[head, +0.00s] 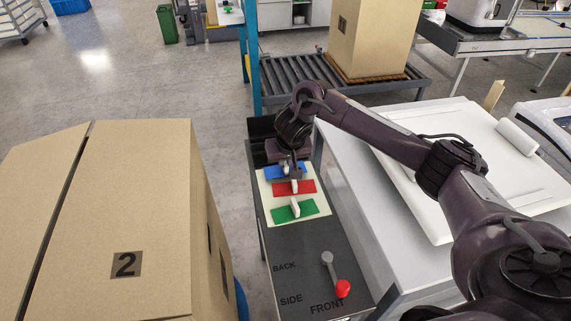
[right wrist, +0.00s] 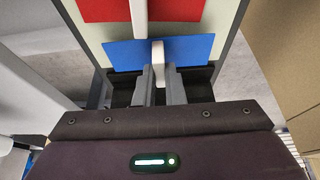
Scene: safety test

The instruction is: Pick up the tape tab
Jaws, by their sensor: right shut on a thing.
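A cream board (head: 267,214) carries a blue, a red and a green panel, each with a white upright tab. The blue panel (head: 272,171) is at the far end, the red panel (head: 305,187) in the middle and the green panel (head: 282,214) nearest. My right gripper (head: 291,172) is over the blue panel. In the right wrist view its two grey fingers (right wrist: 160,83) are shut on the white tab (right wrist: 157,55) of the blue panel. The red panel (right wrist: 105,10) lies beyond it there. My left gripper is not in view.
A lever with a red knob (head: 343,288) stands on the dark stand (head: 300,255), marked BACK, SIDE and FRONT. A large cardboard box (head: 125,210) stands close on the left. A white table (head: 350,200) adjoins on the right. A roller conveyor (head: 290,82) is behind.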

